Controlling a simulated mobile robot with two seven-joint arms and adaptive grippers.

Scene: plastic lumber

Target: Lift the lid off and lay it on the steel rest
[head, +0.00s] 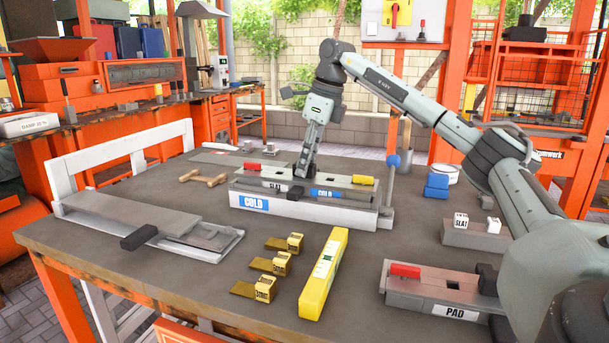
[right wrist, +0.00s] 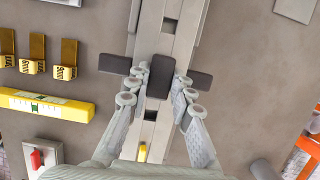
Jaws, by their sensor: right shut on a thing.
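A long grey mould (head: 300,213) with a blue COLD tag stands at the middle of the table. My right gripper (head: 303,170) reaches down from above onto the lid. In the right wrist view my right gripper (right wrist: 161,88) has its fingers on both sides of a dark handle (right wrist: 160,75) on the lid and is shut on it. I cannot tell whether the lid is raised. A flat grey steel plate (head: 125,217) lies at the table's left; I cannot tell if it is the rest. My left gripper is out of view.
A yellow level (head: 325,273) and several brass pieces marked with yellow cubes (head: 264,288) lie in front of the mould. A PAD mould (head: 425,290) is at front right. A grey block (head: 474,236) with a SLAT cube is at right. A wooden handle (head: 203,177) lies left of the mould.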

